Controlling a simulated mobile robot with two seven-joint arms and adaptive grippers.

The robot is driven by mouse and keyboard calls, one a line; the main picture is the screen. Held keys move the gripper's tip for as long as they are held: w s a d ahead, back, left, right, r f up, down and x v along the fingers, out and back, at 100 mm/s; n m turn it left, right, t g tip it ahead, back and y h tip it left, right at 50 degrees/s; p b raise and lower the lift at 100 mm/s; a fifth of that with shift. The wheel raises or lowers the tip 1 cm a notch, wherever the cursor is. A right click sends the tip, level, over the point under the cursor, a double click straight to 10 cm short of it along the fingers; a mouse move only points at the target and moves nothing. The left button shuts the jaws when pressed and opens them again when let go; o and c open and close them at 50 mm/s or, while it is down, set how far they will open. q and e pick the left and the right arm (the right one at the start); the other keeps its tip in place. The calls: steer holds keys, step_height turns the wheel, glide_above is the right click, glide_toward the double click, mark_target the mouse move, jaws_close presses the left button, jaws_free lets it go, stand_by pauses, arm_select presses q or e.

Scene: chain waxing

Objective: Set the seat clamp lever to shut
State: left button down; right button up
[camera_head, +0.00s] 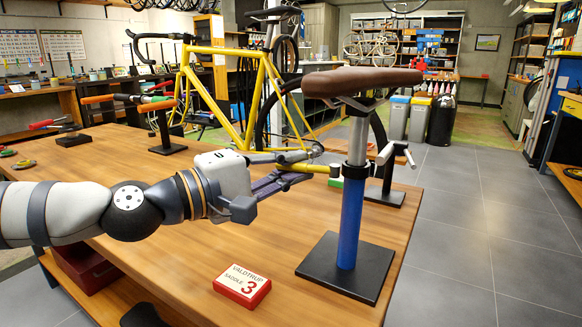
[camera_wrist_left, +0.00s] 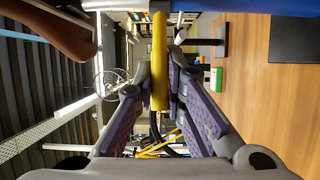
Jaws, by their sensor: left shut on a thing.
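A blue seat tube (camera_head: 351,222) stands upright on a black base plate and bears a silver post with a brown saddle (camera_head: 360,81). A yellow lever (camera_head: 316,168) sticks out to the left from the clamp at the tube's top. My left gripper (camera_head: 306,160) reaches it from the left and is shut on it. In the left wrist view the yellow lever (camera_wrist_left: 160,58) runs down between the purple-padded fingers of my left gripper (camera_wrist_left: 160,100), and the saddle (camera_wrist_left: 48,28) shows at upper left. The gripper hides part of the lever. My right gripper is not in view.
Behind the tube stands another black stand (camera_head: 386,193) with a silver handle. A yellow bicycle (camera_head: 240,85) is at the back. The bench top (camera_head: 180,262) is clear at front left.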

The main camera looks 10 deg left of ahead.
arm_select(q)
steer(key=shift+r, duration=0.1)
steer(key=c, duration=1.6)
jaws_free()
steer(key=shift+c, duration=0.2)
steer(key=shift+a, duration=0.1)
steer(key=v, duration=1.2)
